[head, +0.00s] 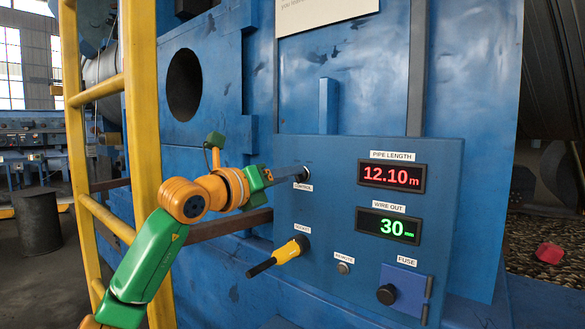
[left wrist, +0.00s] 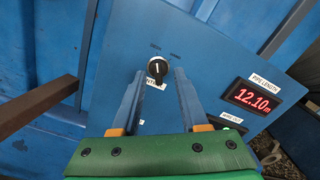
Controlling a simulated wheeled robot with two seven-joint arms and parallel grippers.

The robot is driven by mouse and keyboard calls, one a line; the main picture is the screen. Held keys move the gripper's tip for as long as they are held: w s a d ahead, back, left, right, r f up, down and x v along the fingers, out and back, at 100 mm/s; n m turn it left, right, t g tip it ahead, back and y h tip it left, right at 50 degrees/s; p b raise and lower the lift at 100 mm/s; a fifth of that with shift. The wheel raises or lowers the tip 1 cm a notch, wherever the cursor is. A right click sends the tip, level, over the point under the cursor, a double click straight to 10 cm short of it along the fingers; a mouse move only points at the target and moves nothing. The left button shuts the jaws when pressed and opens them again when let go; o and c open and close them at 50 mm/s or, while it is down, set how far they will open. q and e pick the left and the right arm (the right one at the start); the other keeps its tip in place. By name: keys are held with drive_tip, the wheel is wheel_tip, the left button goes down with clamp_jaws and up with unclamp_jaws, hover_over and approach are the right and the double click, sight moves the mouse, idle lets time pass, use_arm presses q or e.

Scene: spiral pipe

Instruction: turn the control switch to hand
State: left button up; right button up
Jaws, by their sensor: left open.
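The control switch (left wrist: 157,68) is a small black round knob with a white pointer mark, on the blue panel (left wrist: 205,62), above a white label partly hidden by my gripper. Its pointer looks roughly upright in the left wrist view; the small markings above it are too blurred to read. My left gripper (left wrist: 160,75) is open, with its two fingers pointing at the panel and the knob showing between their tips. Whether the fingers touch it I cannot tell. In the head view the gripper (head: 293,174) reaches the switch from the left and mostly hides it. My right gripper is not in view.
The panel also carries a red pipe length display (head: 391,176), a green wire out display (head: 387,225), a yellow-and-black handle (head: 281,256) sticking out below the switch, and a fuse box (head: 404,291). A yellow ladder (head: 142,110) stands left, close to my left arm.

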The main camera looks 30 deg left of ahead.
sight(295, 177)
use_arm(q)
drive_tip(key=w, duration=0.3)
drive_tip(key=shift+w+d+f, duration=0.1)
drive_tip(key=shift+w+f, duration=0.05)
drive_tip(key=shift+f, duration=0.25)
drive_tip(key=shift+s+r, duration=0.1)
drive_tip(key=shift+s, duration=0.1)
clamp_jaws()
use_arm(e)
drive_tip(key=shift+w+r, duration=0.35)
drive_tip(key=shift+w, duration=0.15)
use_arm(q)
drive_tip(key=shift+m, duration=0.4)
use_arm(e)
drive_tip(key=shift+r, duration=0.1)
use_arm(q)
drive_tip(key=m+p, duration=0.2)
drive_tip(key=m, duration=0.9)
drive_tip(key=shift+r+p, duration=0.1)
drive_tip(key=shift+p, duration=0.25)
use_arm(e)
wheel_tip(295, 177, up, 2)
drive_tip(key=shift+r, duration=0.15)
